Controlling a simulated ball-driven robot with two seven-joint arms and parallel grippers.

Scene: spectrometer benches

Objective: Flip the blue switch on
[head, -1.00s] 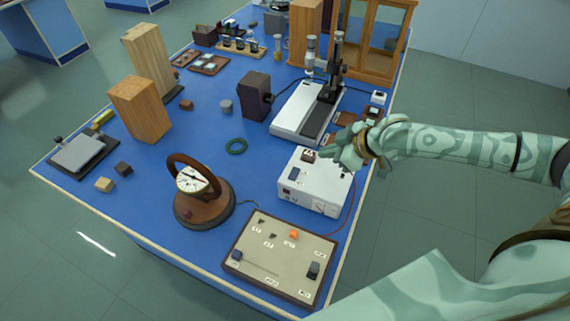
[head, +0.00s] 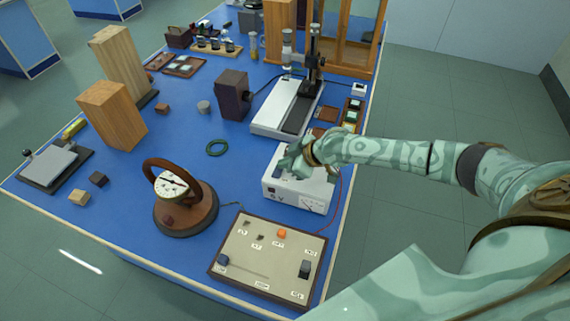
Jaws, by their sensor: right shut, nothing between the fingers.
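A beige control panel (head: 258,268) lies at the table's front. It carries a dark blue-grey knob (head: 222,260) at its left, an orange knob (head: 282,233), a dark knob (head: 305,268) at its right and small dark toggles (head: 260,237). Which one is the blue switch, and its position, I cannot tell. A white power box (head: 297,192) marked 6 V stands behind the panel. My right gripper (head: 287,164) is shut and empty at the top of this box and hides part of it; contact is unclear. My left gripper is not in view.
A round dial instrument with a hoop (head: 186,208) stands left of the panel. A white-based microscope stand (head: 277,110) is behind the box. A red wire (head: 340,190) runs along the box's right side.

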